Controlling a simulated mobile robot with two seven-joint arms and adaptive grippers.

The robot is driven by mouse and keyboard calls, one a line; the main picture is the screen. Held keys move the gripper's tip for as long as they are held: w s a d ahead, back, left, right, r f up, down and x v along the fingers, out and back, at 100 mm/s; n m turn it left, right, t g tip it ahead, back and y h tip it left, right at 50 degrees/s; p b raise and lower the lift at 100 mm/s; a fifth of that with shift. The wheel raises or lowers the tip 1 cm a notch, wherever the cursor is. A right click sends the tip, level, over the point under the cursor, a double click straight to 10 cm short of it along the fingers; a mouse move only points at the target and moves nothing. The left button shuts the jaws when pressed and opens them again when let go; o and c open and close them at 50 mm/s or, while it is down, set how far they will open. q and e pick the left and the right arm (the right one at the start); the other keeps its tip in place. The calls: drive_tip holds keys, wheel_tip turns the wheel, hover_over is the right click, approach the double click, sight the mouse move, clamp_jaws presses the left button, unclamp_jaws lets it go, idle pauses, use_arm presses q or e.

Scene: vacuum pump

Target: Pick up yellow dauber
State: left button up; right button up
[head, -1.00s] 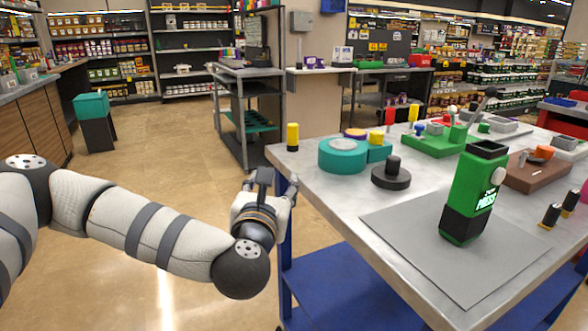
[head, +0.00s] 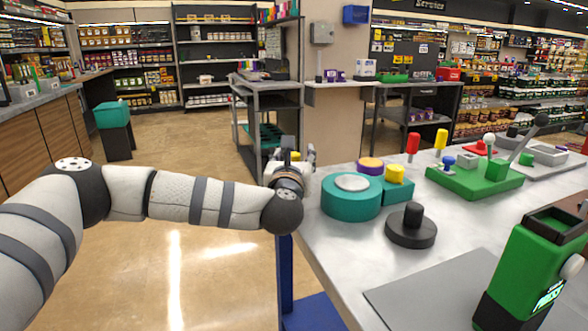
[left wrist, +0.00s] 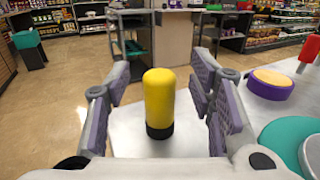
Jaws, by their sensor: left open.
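The yellow dauber (left wrist: 159,98) stands upright on the grey table in the left wrist view, a yellow cylinder with a black base. It lies between the two spread fingers of my left gripper (head: 292,155), with a visible gap on each side. In the head view only a small yellow part of the dauber (head: 296,156) shows behind the gripper, at the table's far left corner. My left gripper is open and holds nothing. My right gripper is out of view.
A teal round container (head: 351,201) and a purple-and-yellow disc (head: 369,165) stand right of the gripper. A black knobbed disc (head: 410,228), a green lever base (head: 475,182) and a green press (head: 530,275) are farther right. Open floor lies left of the table.

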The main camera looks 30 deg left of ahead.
sight(294, 154)
use_arm(q)
drive_tip(key=shift+x, duration=0.85)
drive_tip(key=c, duration=1.2)
drive_tip(key=shift+o, duration=0.2)
drive_tip(key=shift+r, duration=0.25)
wheel_tip(294, 154, up, 3)
drive_tip(key=shift+s+r, duration=0.1)
drive_tip(key=shift+r, duration=0.05)
drive_tip(key=s+d+r+p, duration=0.2)
drive_tip(key=s+d+r, duration=0.3)
drive_tip(key=s+r, duration=0.4)
drive_tip(key=s, duration=0.4)
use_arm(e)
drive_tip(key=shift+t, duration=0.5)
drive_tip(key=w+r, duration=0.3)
